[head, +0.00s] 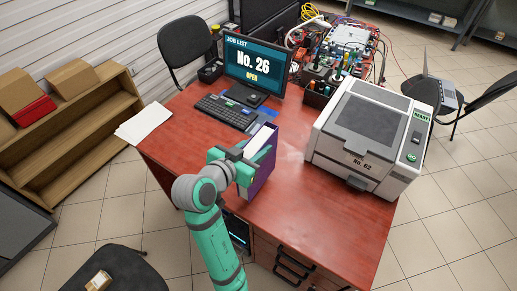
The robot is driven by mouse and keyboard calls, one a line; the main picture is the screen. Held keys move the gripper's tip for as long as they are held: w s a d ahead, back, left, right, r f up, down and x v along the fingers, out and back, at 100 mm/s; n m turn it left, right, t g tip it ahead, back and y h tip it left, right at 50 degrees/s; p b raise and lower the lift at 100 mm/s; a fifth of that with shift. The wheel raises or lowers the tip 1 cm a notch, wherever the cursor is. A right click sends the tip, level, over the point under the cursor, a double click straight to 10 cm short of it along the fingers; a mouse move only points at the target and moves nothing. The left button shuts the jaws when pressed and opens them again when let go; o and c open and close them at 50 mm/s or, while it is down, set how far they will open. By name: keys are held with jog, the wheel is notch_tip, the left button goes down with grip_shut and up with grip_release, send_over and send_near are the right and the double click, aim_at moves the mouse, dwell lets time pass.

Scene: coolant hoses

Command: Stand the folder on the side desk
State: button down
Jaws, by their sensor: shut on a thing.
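A purple folder (263,168) with white pages or a pale edge on top stands upright on or just above the red-brown desk (310,227). My gripper (240,160) is shut on the folder from its left side, and my green arm hides part of it. Whether the folder's lower edge touches the desk top cannot be told. I cannot tell from the view whether this desk is the side desk.
A monitor (255,66) and keyboard (227,112) are behind the folder. A grey-white printer (370,137) stands to the right. White papers (144,122) lie at the left edge. The front desk area is clear. A wooden shelf (75,130) is at left.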

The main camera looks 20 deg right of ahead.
jog(key=shift+w+d+f, duration=0.15)
jog(key=shift+w+f, duration=0.1)
jog(key=shift+f, duration=0.1)
notch_tip(320, 180, down, 3)
jog(key=shift+w+d+f, duration=0.15)
jog(key=shift+f, duration=0.2)
jog(key=c, duration=1.2)
grip_release()
jog(key=v, duration=1.2)
